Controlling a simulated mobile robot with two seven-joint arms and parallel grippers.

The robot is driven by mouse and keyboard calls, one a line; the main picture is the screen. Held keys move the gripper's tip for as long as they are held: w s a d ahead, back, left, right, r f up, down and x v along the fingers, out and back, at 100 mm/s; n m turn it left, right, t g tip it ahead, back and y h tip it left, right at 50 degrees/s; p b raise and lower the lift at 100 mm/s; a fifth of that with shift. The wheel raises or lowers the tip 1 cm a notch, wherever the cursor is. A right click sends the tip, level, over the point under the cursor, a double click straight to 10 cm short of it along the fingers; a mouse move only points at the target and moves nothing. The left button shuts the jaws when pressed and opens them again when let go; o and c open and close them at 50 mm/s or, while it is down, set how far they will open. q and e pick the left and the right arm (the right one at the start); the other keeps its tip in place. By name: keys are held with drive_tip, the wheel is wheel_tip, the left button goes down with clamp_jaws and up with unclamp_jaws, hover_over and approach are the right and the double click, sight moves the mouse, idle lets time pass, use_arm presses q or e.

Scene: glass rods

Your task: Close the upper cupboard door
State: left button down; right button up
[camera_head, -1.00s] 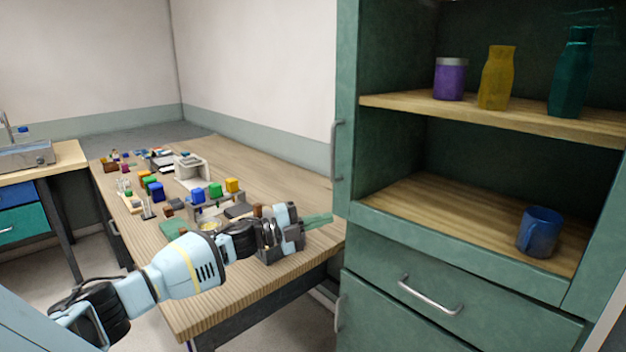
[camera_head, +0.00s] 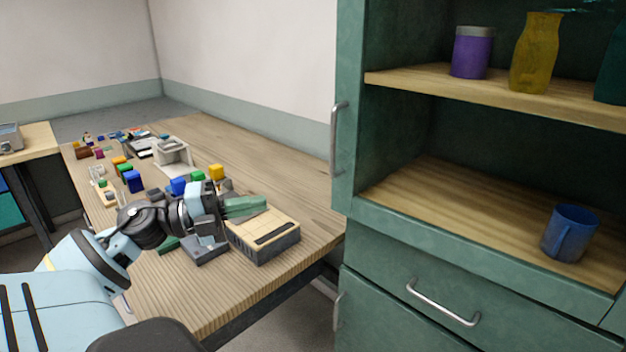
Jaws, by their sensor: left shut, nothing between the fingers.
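The green cupboard (camera_head: 460,240) stands at the right, with its upper compartment open to view. A narrow green upright, which looks like the upper door (camera_head: 347,95) seen nearly edge-on, is at its left side with a metal handle (camera_head: 337,138). I cannot tell its exact angle. My left gripper (camera_head: 246,206) is shut and empty, its green fingers pointing right over the wooden table, left of the door and apart from it. My right gripper is not in view.
Inside the cupboard are a purple jar (camera_head: 472,55), a yellow vase (camera_head: 536,55) and a blue mug (camera_head: 570,233). A beige-topped box (camera_head: 265,236) sits by my left gripper on the table (camera_head: 255,150), with several coloured blocks further left. A drawer handle (camera_head: 441,303) sticks out below.

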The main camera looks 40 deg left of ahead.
use_arm(q)
drive_tip(key=w+a+x, duration=0.1)
drive_tip(key=a+x, duration=0.1)
drive_tip(key=x, duration=1.1)
drive_tip(key=shift+w, duration=0.25)
drive_tip(key=shift+a+r, duration=0.1)
drive_tip(key=shift+r, duration=0.05)
